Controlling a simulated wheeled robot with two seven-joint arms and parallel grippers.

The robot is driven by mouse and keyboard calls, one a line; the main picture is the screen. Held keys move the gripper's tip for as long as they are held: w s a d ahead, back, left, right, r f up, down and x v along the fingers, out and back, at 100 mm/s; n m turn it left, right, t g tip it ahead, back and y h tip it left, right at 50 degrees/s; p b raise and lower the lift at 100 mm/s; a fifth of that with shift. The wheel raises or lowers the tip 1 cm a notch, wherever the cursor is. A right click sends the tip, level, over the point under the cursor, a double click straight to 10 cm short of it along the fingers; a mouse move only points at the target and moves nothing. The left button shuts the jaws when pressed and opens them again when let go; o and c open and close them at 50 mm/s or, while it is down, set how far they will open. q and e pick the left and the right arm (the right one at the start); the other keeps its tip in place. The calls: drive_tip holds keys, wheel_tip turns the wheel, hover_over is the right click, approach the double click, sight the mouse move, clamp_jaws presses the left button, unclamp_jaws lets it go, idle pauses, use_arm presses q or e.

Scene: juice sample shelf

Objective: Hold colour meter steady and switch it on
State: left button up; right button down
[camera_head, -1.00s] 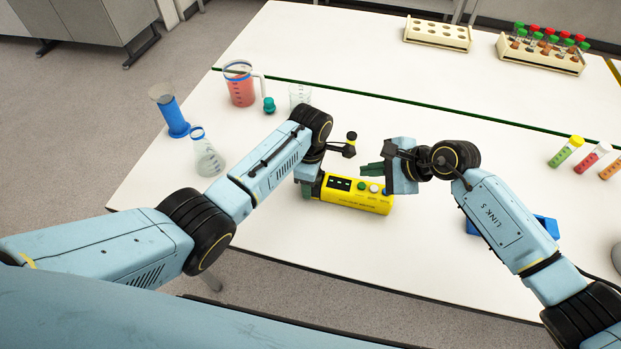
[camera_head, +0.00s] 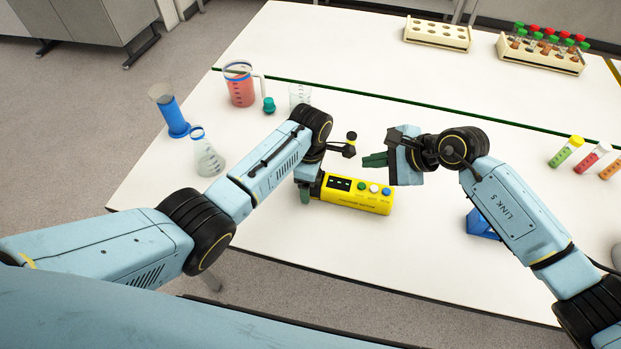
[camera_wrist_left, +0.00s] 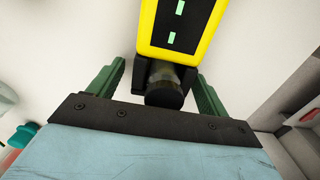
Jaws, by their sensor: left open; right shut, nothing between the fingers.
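The yellow colour meter (camera_head: 352,198) lies on the white table, with a dark display and green, white and blue buttons on top. My left gripper (camera_head: 305,194) is at its left end. In the left wrist view the open green fingers (camera_wrist_left: 160,72) stand either side of the meter's (camera_wrist_left: 183,28) dark, narrower end, with gaps visible on both sides. The display shows pale green marks there. My right gripper (camera_head: 374,160) is shut and empty, pointing left, just beyond the meter's buttons in the picture and apparently above the table. All three buttons are visible.
A blue item (camera_head: 481,224) sits right of the meter, partly hidden by my right arm. A flask (camera_head: 207,158), a blue-based cylinder (camera_head: 172,112) and a red-filled beaker (camera_head: 240,88) stand at left. Capped tubes (camera_head: 566,151) lie at right.

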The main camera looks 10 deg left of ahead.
use_arm(q)
wheel_tip(320, 180, up, 12)
idle(0.6)
